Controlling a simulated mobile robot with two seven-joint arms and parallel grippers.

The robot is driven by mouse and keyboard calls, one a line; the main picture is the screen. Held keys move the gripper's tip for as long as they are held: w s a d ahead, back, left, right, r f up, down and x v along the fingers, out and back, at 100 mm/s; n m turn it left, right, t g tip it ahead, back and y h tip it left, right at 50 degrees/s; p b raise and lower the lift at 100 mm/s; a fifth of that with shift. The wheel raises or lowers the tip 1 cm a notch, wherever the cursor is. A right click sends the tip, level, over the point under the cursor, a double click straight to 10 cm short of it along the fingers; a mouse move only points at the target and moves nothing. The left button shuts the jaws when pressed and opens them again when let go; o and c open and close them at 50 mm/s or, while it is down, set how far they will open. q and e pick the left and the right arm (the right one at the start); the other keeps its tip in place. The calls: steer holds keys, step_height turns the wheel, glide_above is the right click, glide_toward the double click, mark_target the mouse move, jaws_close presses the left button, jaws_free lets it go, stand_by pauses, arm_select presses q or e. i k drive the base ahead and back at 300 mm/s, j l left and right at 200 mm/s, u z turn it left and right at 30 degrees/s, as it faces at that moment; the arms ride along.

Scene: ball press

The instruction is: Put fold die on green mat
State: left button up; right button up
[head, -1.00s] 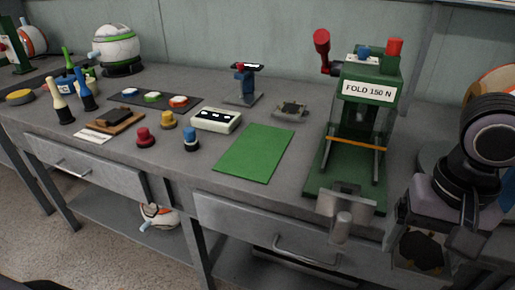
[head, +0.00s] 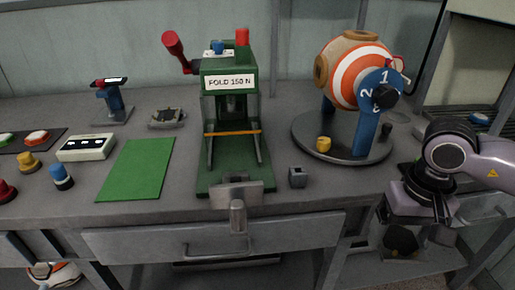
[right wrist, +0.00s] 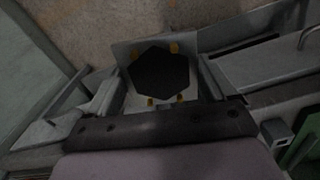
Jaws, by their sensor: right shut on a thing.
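My right gripper (head: 408,232) is in front of the bench at the right, below the bench top. In the right wrist view it is shut on a grey metal plate with a dark hexagon (right wrist: 160,75) and small brass-coloured pegs, seemingly the fold die; it shows small and dark in the head view (head: 400,241). The green mat (head: 137,168) lies flat and bare on the bench, left of the press, far from the gripper. The green press (head: 229,83) labelled FOLD 150 N stands between them. My left gripper is not in view.
A striped drum on a round grey base (head: 314,148) stands right of the press. A small grey block (head: 298,177) sits between them near the front edge. A white box (head: 86,148) and a blue-topped peg (head: 61,177) are left of the mat. A grey fixture (head: 167,118) is behind it.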

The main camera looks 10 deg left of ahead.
mark_target(141, 164)
steer(key=j+z, duration=0.1)
steer(key=z, duration=0.3)
steer(key=k+j+z, duration=0.1)
steer(key=z, duration=0.3)
steer(key=j+z, duration=0.1)
steer(key=z, duration=0.35)
steer(key=k+z, duration=0.1)
steer(key=z, duration=0.3)
steer(key=k+z, duration=0.1)
steer(key=z, duration=0.3)
steer(key=k+j+u, duration=0.25)
steer(key=k+u, duration=0.15)
steer(key=u, duration=0.4)
steer(key=k+j+u, duration=0.1)
steer(key=u, duration=0.35)
steer(key=j+u, duration=0.1)
steer(key=u, duration=0.3)
steer(key=j+u, duration=0.1)
steer(key=u, duration=0.35)
steer(key=k+j+u, duration=0.1)
steer(key=u, duration=0.3)
